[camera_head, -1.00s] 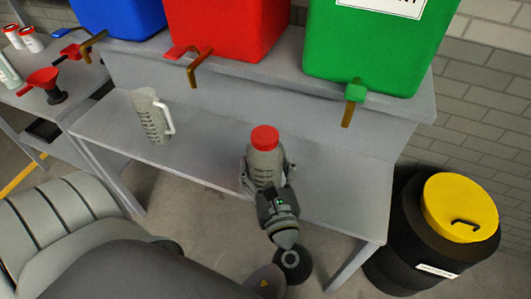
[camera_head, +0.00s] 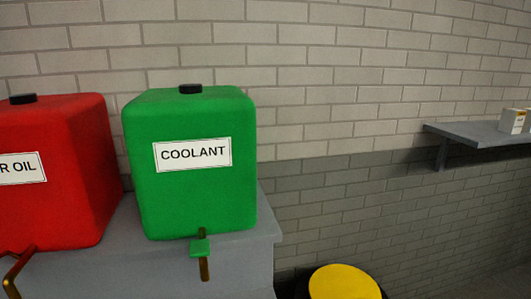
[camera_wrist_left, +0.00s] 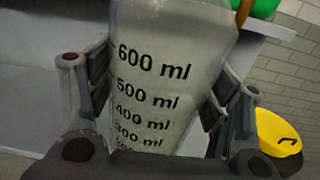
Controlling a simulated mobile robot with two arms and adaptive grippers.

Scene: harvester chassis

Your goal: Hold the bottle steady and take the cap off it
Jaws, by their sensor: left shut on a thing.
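In the left wrist view the bottle (camera_wrist_left: 165,75) is a translucent grey body with black millilitre marks. It stands between the two fingers of my left gripper (camera_wrist_left: 160,95), which is shut on it. The bottle's top and its cap are outside that view. The head view now shows neither the bottle, the cap nor any gripper. My right gripper is in no current view.
A green coolant tank (camera_head: 190,185) and a red oil tank (camera_head: 60,175) stand on a raised grey shelf. A drum with a yellow lid (camera_head: 343,283) stands to the right. A wall shelf (camera_head: 480,135) holds a small white box (camera_head: 514,121).

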